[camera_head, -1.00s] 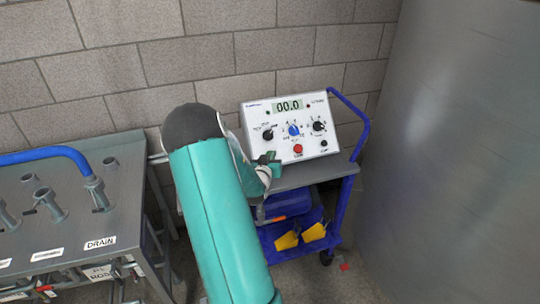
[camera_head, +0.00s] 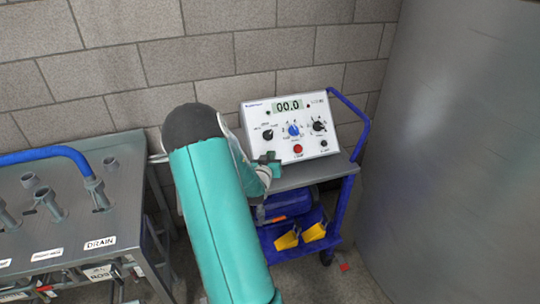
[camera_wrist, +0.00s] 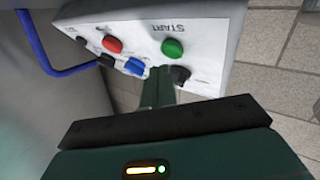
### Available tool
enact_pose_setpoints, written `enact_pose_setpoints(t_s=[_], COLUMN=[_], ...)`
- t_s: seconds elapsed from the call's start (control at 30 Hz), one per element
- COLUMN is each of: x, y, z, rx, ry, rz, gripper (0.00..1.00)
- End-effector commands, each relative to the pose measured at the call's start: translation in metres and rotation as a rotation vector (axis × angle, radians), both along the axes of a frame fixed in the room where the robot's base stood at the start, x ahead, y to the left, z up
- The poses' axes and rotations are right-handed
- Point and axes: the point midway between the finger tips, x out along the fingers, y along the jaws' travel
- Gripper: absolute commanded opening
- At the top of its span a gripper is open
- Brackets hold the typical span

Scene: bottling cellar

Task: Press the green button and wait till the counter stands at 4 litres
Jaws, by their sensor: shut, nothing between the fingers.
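The white control box (camera_head: 259,119) stands tilted on a cart, and its counter (camera_head: 289,106) reads 00.0. The green button (camera_wrist: 173,49), marked START, shows in the wrist view; in the head view it is hidden behind my gripper. My gripper (camera_head: 271,160) is in front of the lower left of the box. In the wrist view its fingers (camera_wrist: 160,76) are shut and empty, with their tips close below the green button in the picture. A gap to the button shows there, but I cannot tell the depth.
A red button (camera_head: 298,149), a blue knob (camera_head: 293,130) and black knobs are on the same face. The blue-framed cart (camera_head: 340,215) stands by a block wall, with a large metal tank (camera_head: 450,150) at right. A metal bench (camera_head: 125,190) with pipe stubs is at left.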

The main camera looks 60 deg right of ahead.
Motion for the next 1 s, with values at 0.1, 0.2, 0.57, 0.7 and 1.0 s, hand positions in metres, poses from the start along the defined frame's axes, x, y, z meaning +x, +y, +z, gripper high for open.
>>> enact_pose_setpoints(t_s=[0.1, 0.2, 0.57, 0.7, 1.0], x=[0.0, 0.0, 0.0016, 0.0043, 0.0046], y=[0.0, 0.0, -0.0015, -0.0041, -0.0045], z=[0.0, 0.0, -0.0023, -0.0051, -0.0057], rx=[0.0, 0.0, 0.0, 0.0, 0.0], ry=[0.0, 0.0, 0.001, 0.0, 0.0], rz=[0.0, 0.0, 0.0, 0.001, 0.0], gripper=[0.0, 0.0, 0.0, 0.0, 0.0])
